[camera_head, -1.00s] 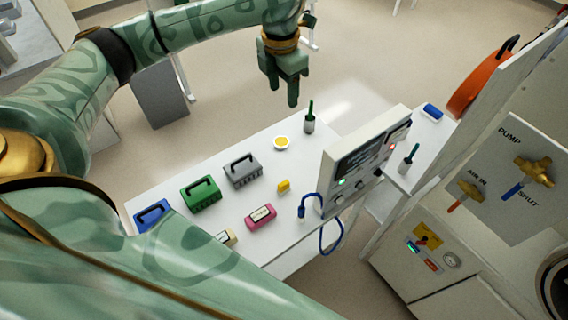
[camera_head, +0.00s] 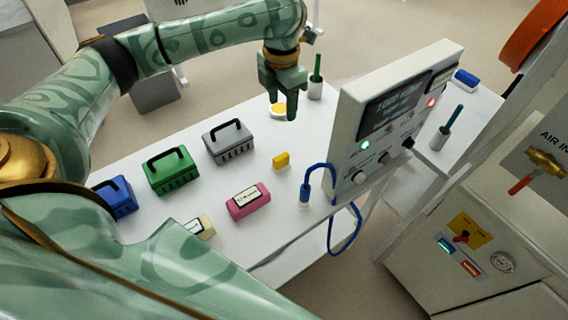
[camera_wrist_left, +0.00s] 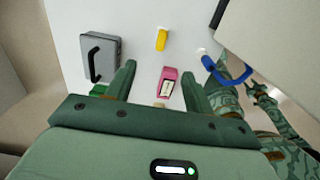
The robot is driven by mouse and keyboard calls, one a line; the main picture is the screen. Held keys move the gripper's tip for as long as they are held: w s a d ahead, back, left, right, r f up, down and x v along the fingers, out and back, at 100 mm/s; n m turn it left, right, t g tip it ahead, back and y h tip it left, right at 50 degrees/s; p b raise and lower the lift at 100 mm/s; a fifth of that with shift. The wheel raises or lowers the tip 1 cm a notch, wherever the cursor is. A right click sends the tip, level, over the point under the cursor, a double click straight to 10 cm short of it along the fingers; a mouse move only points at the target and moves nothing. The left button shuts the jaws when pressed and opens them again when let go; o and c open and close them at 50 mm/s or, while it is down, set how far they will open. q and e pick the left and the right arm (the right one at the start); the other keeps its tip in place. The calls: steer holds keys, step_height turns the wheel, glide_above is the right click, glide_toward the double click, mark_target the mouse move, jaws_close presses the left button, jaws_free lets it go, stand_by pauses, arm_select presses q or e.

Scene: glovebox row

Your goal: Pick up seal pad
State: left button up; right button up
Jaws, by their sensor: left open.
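I cannot tell for sure which thing is the seal pad. A small yellow block (camera_head: 281,161) lies on the white table (camera_head: 150,235); it also shows in the left wrist view (camera_wrist_left: 161,40). A pink labelled block (camera_head: 248,203) lies nearer; in the left wrist view it (camera_wrist_left: 167,88) shows between my fingers, below them. A cream labelled block (camera_head: 204,225) is partly hidden behind my body. My right gripper is not seen.
Blue (camera_head: 116,202), green (camera_head: 172,172) and grey (camera_head: 229,146) handled boxes line the table's left side. A control panel (camera_head: 390,120) with a blue cable (camera_head: 333,240) stands at right. A cup with a green tool (camera_head: 316,86) is at the far edge.

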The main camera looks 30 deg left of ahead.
mark_target(282, 155)
arm_select(q)
step_height(282, 155, down, 15)
steer(key=b, duration=0.6)
steer(key=shift+w+f, duration=0.15)
steer(key=shift+f, duration=0.05)
steer(key=f+b, duration=0.1)
steer(key=f, duration=0.1)
steer(key=f+b, duration=0.2)
steer(key=f, duration=0.1)
steer(key=shift+s+d+f, duration=0.15)
steer(key=shift+s+f, duration=0.15)
steer(key=shift+r, duration=0.1)
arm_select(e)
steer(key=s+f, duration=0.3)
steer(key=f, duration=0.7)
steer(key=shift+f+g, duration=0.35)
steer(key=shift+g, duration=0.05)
arm_select(q)
steer(key=c, duration=1.1)
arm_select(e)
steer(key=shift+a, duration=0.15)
